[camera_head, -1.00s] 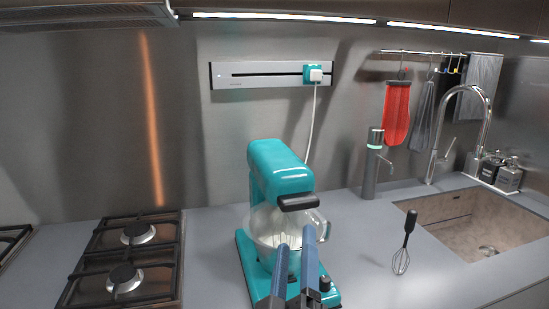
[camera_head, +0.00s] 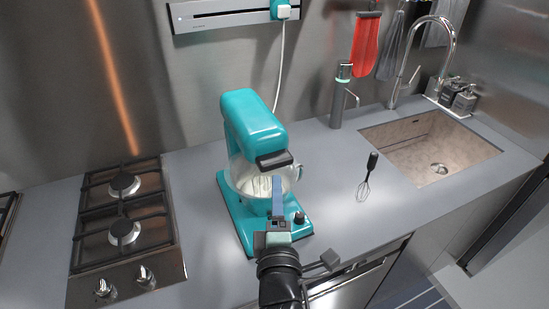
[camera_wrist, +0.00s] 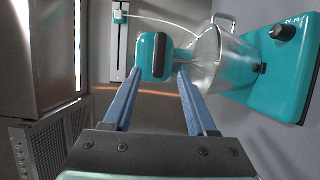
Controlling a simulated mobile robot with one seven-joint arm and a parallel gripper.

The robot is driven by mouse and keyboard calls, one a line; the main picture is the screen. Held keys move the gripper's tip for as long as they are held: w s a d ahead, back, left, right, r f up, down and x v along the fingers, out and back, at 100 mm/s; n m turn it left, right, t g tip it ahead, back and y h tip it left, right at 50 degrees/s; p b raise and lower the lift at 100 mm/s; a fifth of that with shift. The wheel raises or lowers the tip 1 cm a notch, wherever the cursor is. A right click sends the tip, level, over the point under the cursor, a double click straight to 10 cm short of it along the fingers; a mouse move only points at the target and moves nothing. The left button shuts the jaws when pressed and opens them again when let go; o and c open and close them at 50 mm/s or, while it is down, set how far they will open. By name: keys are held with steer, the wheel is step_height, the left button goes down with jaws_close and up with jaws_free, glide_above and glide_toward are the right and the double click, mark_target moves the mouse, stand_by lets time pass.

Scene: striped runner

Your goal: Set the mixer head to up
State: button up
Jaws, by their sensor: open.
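The teal stand mixer stands on the grey counter in the head view, its head (camera_head: 252,120) lowered over the clear bowl (camera_head: 238,178). A dark handle piece (camera_head: 273,160) is on the head's front end. My gripper (camera_head: 277,182) is in front of the mixer, its blue fingers overlapping the bowl and base in this view. In the wrist view my gripper (camera_wrist: 161,74) is open and empty, its fingers apart. The mixer head (camera_wrist: 153,48) shows beyond the fingertips, roughly between them; contact cannot be told. The bowl (camera_wrist: 208,58) is right of them.
A gas hob (camera_head: 122,215) is left of the mixer. A whisk (camera_head: 366,181) lies on the counter to its right, before the sink (camera_head: 425,145). A dark green-topped bottle (camera_head: 340,95) stands behind. A white cord (camera_head: 280,65) runs down behind the mixer.

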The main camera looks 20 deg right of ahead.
mark_target(275, 167)
steer(key=p+x, duration=0.3)
steer(key=x, duration=0.3)
steer(key=shift+w+d+r, duration=0.15)
steer(key=shift+w+d, duration=0.05)
steer(key=shift+w, duration=0.05)
steer(key=shift+p+x, duration=0.3)
steer(key=shift+x, duration=0.75)
steer(key=shift+a, duration=0.1)
jaws_close()
stand_by(0.4)
